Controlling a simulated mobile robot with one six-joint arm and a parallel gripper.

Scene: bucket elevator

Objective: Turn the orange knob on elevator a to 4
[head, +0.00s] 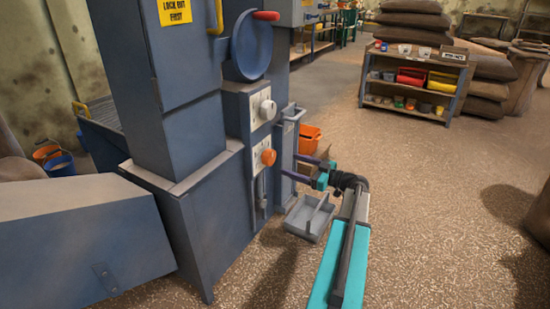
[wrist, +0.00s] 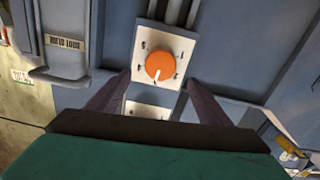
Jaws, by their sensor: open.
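The orange knob (head: 268,157) sits on a pale plate on the side of the blue-grey elevator housing (head: 215,205), below a white knob (head: 264,109) on its own plate. In the wrist view the orange knob (wrist: 160,66) is round with a white pointer mark toward its lower edge. Marks surround it on the plate (wrist: 183,48), too small to read. My gripper (head: 292,168) is to the right of the knob in the head view. In the wrist view my gripper (wrist: 157,78) is open, its fingers on either side of the knob and apart from it, holding nothing.
A blue handwheel (head: 251,45) with a red handle is above the knobs. Grey rails (head: 291,140) stand just right of the plates. A shelf with bins (head: 416,82) stands at the back right; the floor at right is largely open.

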